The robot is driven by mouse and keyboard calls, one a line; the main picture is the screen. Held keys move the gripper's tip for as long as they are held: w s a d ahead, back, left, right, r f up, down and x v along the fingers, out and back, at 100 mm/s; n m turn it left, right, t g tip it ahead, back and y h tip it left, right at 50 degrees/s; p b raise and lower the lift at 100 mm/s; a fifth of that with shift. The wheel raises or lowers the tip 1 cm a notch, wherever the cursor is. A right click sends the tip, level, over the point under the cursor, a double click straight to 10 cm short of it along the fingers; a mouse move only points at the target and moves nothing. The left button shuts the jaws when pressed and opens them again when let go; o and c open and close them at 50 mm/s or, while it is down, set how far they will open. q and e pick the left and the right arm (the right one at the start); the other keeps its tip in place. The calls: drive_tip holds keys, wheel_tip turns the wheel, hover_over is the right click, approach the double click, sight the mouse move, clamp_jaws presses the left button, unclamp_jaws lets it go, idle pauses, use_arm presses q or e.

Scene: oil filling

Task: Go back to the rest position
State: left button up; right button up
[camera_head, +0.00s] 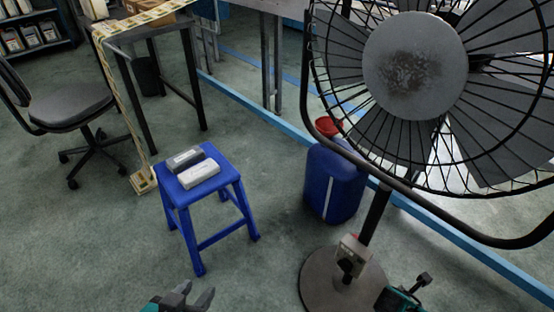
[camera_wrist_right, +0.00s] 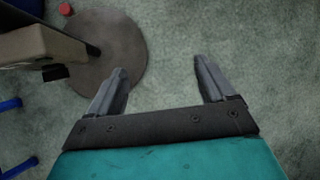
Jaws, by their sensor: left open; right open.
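My left gripper (camera_head: 190,297) shows at the bottom of the head view, open and empty above the floor. My right gripper (camera_wrist_right: 164,88) fills the lower part of the right wrist view, its two fingers spread with only floor between them. In the head view, part of my right arm (camera_head: 400,298) shows at the bottom right, near the fan's base; its fingertips are not clear there. Neither gripper touches anything that I can see.
A large fan (camera_head: 415,65) stands at the right on a round base (camera_head: 318,283), also seen in the right wrist view (camera_wrist_right: 125,75). A blue stool (camera_head: 172,187) holds two small blocks. A blue canister (camera_head: 335,180) stands behind. An office chair (camera_head: 70,105) is left. Floor between is clear.

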drive_tip(key=d+r+h, duration=0.3)
drive_tip(key=d+r, duration=0.1)
drive_tip(key=d, duration=1)
drive_tip(key=s+a+r+m+t+y, duration=0.1)
drive_tip(key=s+a+m+t+y, duration=0.15)
drive_tip(key=a+m+y, duration=0.8)
drive_tip(key=a+r+m+t+y, duration=0.1)
drive_tip(key=a+r+m+t, duration=0.55)
drive_tip(key=a+r, duration=0.8)
drive_tip(key=a+r+m, duration=0.1)
drive_tip(key=a+m, duration=0.5)
drive_tip(key=a, duration=0.2)
use_arm(q)
drive_tip(key=s+a+r+y+p, duration=0.1)
drive_tip(key=a+r+p, duration=0.2)
drive_tip(key=r+p, duration=0.3)
drive_tip(key=p, duration=0.4)
drive_tip(key=shift+s+r, duration=0.25)
use_arm(e)
wheel_tip(320, 180, up, 6)
drive_tip(key=s+d, duration=0.1)
drive_tip(key=d, duration=0.1)
drive_tip(key=shift+s+d+r+m+g, duration=0.2)
drive_tip(key=shift+d+m+g, duration=0.1)
drive_tip(key=shift+g, duration=0.1)
